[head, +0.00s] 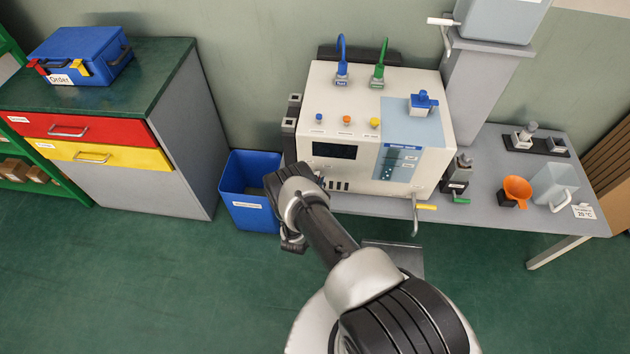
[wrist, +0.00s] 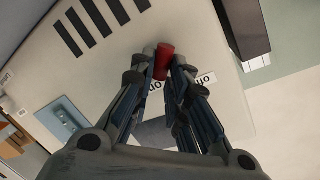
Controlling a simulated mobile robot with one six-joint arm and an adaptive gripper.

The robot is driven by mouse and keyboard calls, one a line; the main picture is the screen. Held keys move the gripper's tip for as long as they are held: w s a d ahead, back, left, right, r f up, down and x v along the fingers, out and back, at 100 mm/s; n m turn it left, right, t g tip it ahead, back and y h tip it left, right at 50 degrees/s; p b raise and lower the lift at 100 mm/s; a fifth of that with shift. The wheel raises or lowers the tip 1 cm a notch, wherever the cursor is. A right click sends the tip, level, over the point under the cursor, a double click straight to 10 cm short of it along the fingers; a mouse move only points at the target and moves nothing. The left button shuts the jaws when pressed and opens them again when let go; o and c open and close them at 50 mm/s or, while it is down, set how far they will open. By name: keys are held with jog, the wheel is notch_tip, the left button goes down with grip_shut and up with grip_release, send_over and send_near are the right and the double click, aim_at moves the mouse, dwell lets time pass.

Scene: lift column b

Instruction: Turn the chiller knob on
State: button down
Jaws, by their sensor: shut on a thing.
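The red knob (wrist: 163,58) shows in the wrist view on a pale panel of the white machine (wrist: 190,28). My gripper (wrist: 164,70) is shut on this knob, with one fingertip on each side of it. Small white labels with dark letters lie by the fingers; one on the right (wrist: 207,78) seems to read "off", and the other is partly covered. In the head view the white machine (head: 345,88) stands on a grey table. My arm reaches its lower left front. The knob and my fingertips are hidden there, so I cannot tell the knob's exact angle.
A blue bin (head: 250,205) stands on the floor left of the machine. An orange funnel (head: 517,188) and a clear jug (head: 553,183) stand on the table's right. The floor in front is mostly free.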

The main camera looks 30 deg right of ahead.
jog(key=shift+s+d+f+m+y+p, duration=0.1)
jog(key=shift+m+y+p, duration=0.1)
jog(key=shift+m, duration=0.5)
jog(key=shift+s+d+f+m+y+p, duration=0.1)
jog(key=shift+m+y, duration=0.1)
jog(key=shift+m, duration=0.5)
jog(key=c, duration=1.6)
grip_release()
jog(key=shift+w, duration=0.1)
jog(key=shift+o, duration=0.2)
jog(key=shift+a, duration=0.1)
jog(key=v, duration=1.2)
